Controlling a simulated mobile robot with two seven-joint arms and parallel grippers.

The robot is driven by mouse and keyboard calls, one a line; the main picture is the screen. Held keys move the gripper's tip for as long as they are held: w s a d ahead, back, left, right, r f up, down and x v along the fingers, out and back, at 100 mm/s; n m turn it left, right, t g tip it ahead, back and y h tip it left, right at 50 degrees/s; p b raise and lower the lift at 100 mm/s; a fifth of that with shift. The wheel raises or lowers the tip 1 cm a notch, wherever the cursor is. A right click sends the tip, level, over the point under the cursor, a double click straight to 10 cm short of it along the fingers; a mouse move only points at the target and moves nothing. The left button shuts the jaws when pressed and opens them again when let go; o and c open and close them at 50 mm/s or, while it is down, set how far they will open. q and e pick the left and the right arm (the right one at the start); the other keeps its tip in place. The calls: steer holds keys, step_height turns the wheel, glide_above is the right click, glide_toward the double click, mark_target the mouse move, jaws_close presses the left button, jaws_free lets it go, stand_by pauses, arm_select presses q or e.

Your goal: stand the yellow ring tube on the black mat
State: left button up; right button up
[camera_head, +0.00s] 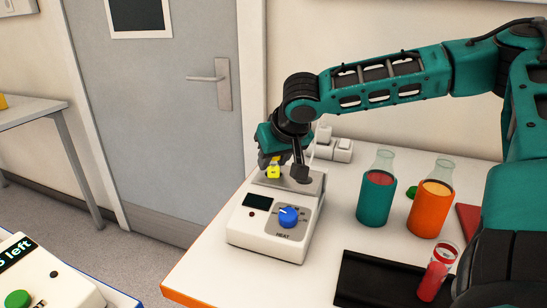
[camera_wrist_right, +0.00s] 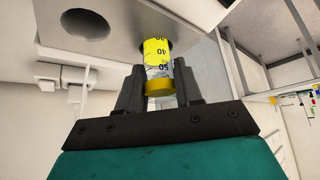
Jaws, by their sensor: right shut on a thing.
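The yellow ring tube (camera_wrist_right: 158,68) is between the fingers of my right gripper (camera_wrist_right: 160,88), which is shut on it. It has yellow bands with printed numbers. In the head view the yellow tube (camera_head: 273,168) and my right gripper (camera_head: 275,160) are at the metal top plate of the white heater (camera_head: 262,225). In the wrist view one end of the tube meets a dark hole in that plate; how deep it sits is hidden. The black mat (camera_head: 372,279) lies at the table's front right, apart from the gripper. My left gripper is not in view.
A teal-sleeved bottle (camera_head: 376,202) and an orange-sleeved bottle (camera_head: 431,209) stand behind the mat. White tabletop is clear between heater and mat. Another device (camera_head: 45,280) is at the lower left.

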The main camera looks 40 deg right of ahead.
jaws_close()
steer(key=shift+r+p, duration=0.6)
stand_by(0.4)
steer(key=shift+r, duration=0.15)
steer(key=shift+r+p, duration=2.55)
steer(key=shift+r, duration=0.2)
steer(key=shift+s+f, duration=0.1)
steer(key=shift+s, duration=0.05)
